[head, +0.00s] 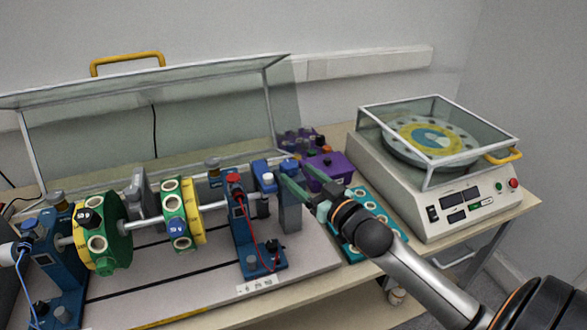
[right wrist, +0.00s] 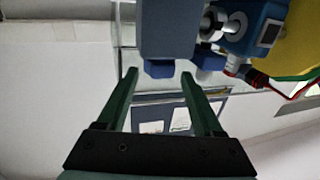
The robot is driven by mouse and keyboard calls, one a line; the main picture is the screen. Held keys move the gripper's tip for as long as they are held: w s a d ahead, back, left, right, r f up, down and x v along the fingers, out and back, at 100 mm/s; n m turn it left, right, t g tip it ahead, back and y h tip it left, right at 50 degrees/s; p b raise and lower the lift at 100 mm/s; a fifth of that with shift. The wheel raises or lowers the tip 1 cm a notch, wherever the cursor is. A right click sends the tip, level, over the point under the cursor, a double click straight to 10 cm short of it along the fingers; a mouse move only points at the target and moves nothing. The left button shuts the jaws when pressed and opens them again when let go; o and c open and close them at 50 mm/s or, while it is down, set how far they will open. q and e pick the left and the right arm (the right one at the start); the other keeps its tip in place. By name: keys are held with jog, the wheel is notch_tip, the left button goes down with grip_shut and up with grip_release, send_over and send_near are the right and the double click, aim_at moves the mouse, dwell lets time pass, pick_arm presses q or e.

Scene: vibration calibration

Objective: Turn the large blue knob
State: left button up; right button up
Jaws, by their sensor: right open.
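I cannot tell which is the large knob. My right gripper (head: 288,176) has green fingers, reaching the post top from the right. In the wrist view the gripper (right wrist: 158,75) is open, its tips either side of the first blue part, contact unclear. My left gripper is out of view.
The rig's shaft carries green and yellow discs (head: 178,215). A raised clear cover (head: 200,125) stands behind. A purple box (head: 328,172) and a teal tray (head: 360,250) lie to the right, near a covered rotary machine (head: 450,190).

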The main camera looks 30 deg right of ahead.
aim_at(295, 172)
jog(key=shift+w, duration=1.6)
grip_shut()
